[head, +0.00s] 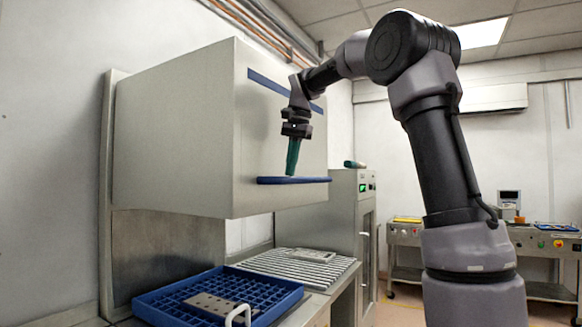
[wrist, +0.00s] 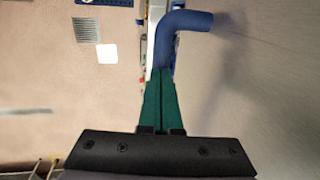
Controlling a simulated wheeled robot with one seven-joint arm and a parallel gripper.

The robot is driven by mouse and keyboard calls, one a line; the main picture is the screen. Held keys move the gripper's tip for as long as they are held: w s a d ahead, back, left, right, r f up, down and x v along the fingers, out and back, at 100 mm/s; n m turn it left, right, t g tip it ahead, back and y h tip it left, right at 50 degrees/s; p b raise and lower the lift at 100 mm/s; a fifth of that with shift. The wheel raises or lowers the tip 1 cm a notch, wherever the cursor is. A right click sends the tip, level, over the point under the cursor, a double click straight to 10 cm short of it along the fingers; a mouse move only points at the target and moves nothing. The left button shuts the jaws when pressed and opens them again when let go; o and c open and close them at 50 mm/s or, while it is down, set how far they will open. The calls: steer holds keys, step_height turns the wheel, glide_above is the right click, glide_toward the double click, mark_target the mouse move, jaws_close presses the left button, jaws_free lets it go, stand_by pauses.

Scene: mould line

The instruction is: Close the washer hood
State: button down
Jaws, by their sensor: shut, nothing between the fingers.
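The washer hood (head: 185,125) is a large pale grey box on the left in the head view. It is raised, with a gap between its lower edge and the surface below. A blue handle bar (head: 290,180) runs along the lower part of its front; its bent end also shows in the wrist view (wrist: 185,22). My gripper (head: 291,172) has green fingers that are shut and empty, pointing down at the handle. In the wrist view the fingertips (wrist: 161,72) are right by the handle; I cannot tell whether they touch it.
Under the hood a blue crate (head: 142,307) holds a flat plate, with a white hook-shaped handle (head: 238,314) in front. A slatted rack (head: 335,267) lies to its right. A grey cabinet (head: 345,215) stands beyond. A bench (head: 405,237) with equipment stands at the back right.

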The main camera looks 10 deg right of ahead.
steer(key=shift+f, duration=0.1)
step_height(320, 180, down, 43)
steer(key=shift+s+r, duration=0.15)
steer(key=shift+r, duration=0.05)
